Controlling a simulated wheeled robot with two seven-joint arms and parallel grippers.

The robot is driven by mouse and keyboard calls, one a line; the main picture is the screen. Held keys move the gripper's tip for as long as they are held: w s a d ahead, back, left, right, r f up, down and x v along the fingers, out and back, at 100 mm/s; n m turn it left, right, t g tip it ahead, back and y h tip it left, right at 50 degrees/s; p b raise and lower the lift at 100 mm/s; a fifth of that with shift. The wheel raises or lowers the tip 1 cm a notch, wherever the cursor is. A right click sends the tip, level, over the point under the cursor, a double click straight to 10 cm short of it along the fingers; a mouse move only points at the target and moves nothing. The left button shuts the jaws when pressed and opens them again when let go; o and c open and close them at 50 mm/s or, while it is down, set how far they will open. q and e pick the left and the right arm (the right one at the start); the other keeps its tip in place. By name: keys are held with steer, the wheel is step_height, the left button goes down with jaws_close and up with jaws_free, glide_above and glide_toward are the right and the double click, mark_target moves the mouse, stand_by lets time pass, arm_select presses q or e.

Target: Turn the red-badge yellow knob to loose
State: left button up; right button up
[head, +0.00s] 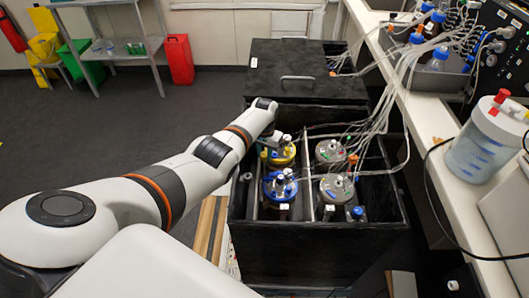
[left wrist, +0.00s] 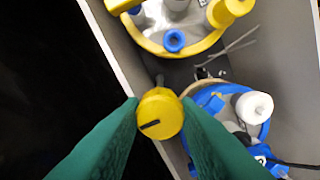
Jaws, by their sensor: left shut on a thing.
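In the left wrist view a yellow knob (left wrist: 159,113) with a short dark line on its face sits between the green fingers of my left gripper (left wrist: 160,122). The fingers are shut on its sides. The dark line runs nearly left to right, slightly tilted. No red badge can be made out. In the head view my left gripper (head: 274,140) reaches into the open black box (head: 318,252), by the yellow-lidded vessel (head: 283,158); the knob cannot be made out there. My right gripper is not in view.
A blue-lidded vessel (head: 279,187) and two grey-lidded vessels stand close by in the box, and several clear tubes (head: 376,122) run over them. A closed black box (head: 302,92) lies behind. A bench (head: 428,125) with a white container (head: 484,142) is at right.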

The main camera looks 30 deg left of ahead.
arm_select(q)
steer(key=o, duration=1)
steer(key=shift+c, duration=0.2)
steer(key=shift+r, duration=0.35)
step_height(320, 180, up, 4)
steer(key=shift+r+p, duration=0.25)
steer(key=shift+p, duration=0.85)
step_height(320, 180, up, 7)
steer(key=shift+f, duration=0.1)
